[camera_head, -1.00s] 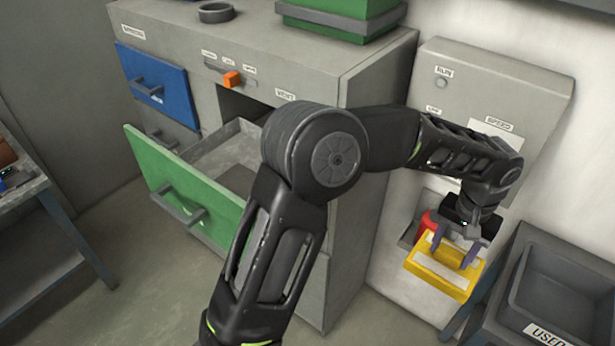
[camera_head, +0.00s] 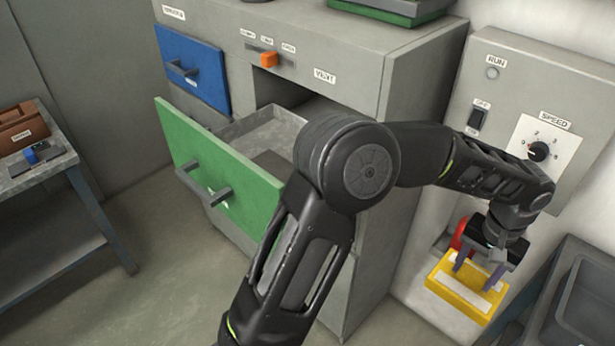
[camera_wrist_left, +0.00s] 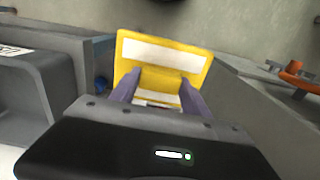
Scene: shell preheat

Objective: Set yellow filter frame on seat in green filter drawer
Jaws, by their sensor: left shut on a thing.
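My left gripper (camera_head: 481,277) is shut on the yellow filter frame (camera_head: 460,297), low at the right of the head view. The frame is a yellow block with pale panels, held clear of the cabinet. In the left wrist view the frame (camera_wrist_left: 160,58) sits between the two purple fingers (camera_wrist_left: 158,92). The green filter drawer (camera_head: 215,165) is pulled out of the grey cabinet at the left. Its grey inside shows partly; my arm hides its right part, and I cannot make out the seat. My right gripper is not in view.
A blue drawer (camera_head: 192,70) is shut above the green one. An orange lever (camera_head: 268,60) is on the cabinet front. A wall panel (camera_head: 520,100) with a dial and a red object (camera_head: 460,232) stand near my gripper. A grey bin (camera_head: 585,300) is lower right; a bench (camera_head: 40,170) left.

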